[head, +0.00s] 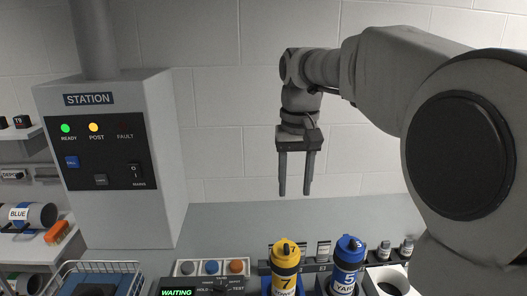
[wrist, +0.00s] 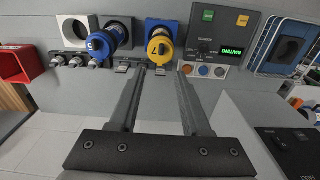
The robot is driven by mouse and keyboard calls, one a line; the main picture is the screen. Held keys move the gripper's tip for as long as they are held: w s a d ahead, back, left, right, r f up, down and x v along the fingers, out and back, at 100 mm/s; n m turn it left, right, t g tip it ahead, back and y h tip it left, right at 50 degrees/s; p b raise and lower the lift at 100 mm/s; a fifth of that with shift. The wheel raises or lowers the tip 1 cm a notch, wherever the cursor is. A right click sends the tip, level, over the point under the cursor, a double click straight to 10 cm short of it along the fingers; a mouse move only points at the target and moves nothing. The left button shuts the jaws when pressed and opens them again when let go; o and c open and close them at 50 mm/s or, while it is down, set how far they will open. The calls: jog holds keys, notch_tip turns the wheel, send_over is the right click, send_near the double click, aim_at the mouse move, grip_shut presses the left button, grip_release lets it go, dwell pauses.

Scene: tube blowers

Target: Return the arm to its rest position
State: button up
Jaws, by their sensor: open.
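My gripper (head: 295,190) hangs in the air above the counter in the head view, fingers pointing down, spread apart with nothing between them. It shows in the wrist view (wrist: 160,75) as two parallel dark fingers, also empty. My arm reaches in from the right of the head view. Below and apart from the gripper stand a yellow canister marked 7 (head: 285,270) and a blue canister marked 5 (head: 346,268). The wrist view shows both the yellow canister (wrist: 160,46) and the blue canister (wrist: 103,43) beyond the fingertips.
A grey station box (head: 112,200) with lit READY and POST lamps is on the left. A control panel reading WAITING (head: 178,292) and a wire basket (head: 100,268) sit at the front. Shelves (head: 22,240) stand far left. A red bin (wrist: 14,62) shows in the wrist view.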

jog(key=s+d+f+t, duration=0.2)
jog(key=s+f, duration=0.1)
jog(key=s, duration=0.7)
jog(key=s+d+f+t, duration=0.2)
jog(key=s+f+t, duration=0.1)
jog(key=s, duration=0.8)
dwell(0.6)
